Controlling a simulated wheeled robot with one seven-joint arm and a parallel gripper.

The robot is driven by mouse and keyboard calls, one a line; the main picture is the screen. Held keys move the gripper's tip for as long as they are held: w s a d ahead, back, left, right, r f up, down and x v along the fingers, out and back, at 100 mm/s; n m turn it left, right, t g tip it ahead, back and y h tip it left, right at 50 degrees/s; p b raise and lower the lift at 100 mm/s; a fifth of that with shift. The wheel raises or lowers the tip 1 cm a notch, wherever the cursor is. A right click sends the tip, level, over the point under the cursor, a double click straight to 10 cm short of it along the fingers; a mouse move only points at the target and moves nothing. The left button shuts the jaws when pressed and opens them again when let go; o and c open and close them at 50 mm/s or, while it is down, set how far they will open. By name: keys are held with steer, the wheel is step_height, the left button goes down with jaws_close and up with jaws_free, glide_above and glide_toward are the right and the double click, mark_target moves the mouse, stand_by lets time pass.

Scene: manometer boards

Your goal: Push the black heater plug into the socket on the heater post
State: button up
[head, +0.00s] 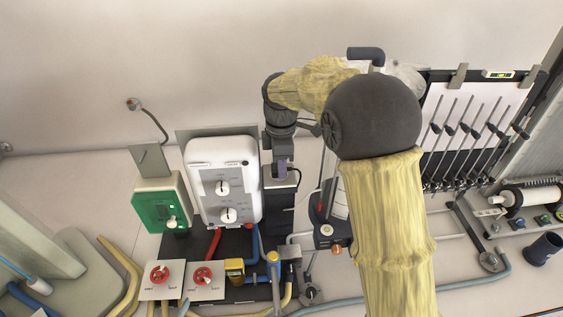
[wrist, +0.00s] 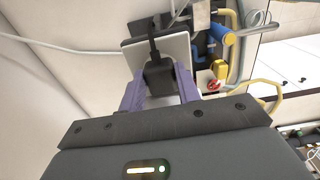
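The black heater plug (wrist: 158,72) is between the two purple fingers of my gripper (wrist: 160,80) in the wrist view. The fingers look shut on its sides. A black cable runs from the plug toward the top of that view. Behind the plug is the pale plate (wrist: 178,50) on top of the heater post. In the head view my gripper (head: 282,168) points down at the top of the dark heater post (head: 279,200), and the cable (head: 298,176) loops out to the right. The socket is hidden, and I cannot tell how deep the plug sits.
A white control box with two knobs (head: 223,185) stands close left of the post, with a green box (head: 160,207) beyond it. A manometer board (head: 470,125) stands to the right.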

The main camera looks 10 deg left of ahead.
steer(key=o, duration=0.5)
steer(key=shift+c, duration=0.2)
step_height(320, 180, up, 8)
steer(key=shift+f+b, duration=0.25)
steer(key=shift+b, duration=0.65)
